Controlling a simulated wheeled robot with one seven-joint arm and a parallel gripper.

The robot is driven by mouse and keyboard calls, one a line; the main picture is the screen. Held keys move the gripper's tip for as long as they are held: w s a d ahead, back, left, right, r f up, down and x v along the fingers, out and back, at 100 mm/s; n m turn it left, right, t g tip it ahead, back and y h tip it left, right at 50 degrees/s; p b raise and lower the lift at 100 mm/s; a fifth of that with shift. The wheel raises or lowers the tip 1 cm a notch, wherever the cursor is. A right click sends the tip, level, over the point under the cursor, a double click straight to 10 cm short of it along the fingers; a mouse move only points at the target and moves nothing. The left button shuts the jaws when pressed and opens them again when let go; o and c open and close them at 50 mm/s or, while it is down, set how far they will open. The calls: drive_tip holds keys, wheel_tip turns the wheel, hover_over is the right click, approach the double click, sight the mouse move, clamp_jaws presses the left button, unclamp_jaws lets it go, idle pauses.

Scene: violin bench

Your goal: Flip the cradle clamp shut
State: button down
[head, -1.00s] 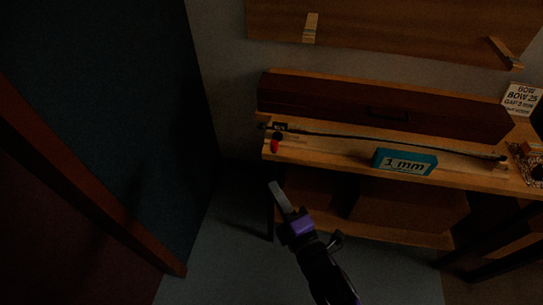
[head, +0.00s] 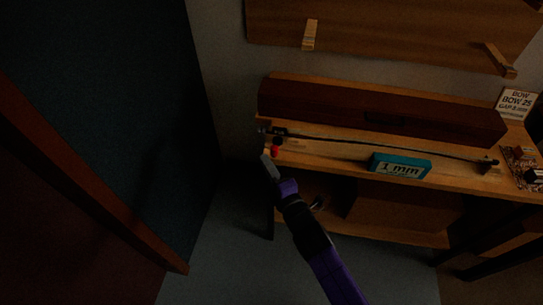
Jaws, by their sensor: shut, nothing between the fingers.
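The bow (head: 380,145) lies along the bench top, its left end in a small dark cradle clamp (head: 278,132) with a red-tipped lever (head: 275,152) at the bench's left front corner. I cannot tell from this view how far the lever is turned. My gripper (head: 267,162) is shut and empty. Its grey fingertips are at the bench's front left edge, just below and left of the red tip in the picture. I cannot tell whether they touch it.
A long dark wooden case (head: 380,112) stands behind the bow. A teal block marked 1 mm (head: 400,166) sits at the bench's front edge. A sign card (head: 516,103) and small items are at the right. Open floor lies left of the bench.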

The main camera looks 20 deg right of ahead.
drive_tip(key=shift+w+d+p, duration=0.15)
drive_tip(key=shift+d+p, duration=0.45)
drive_tip(key=shift+d, duration=0.15)
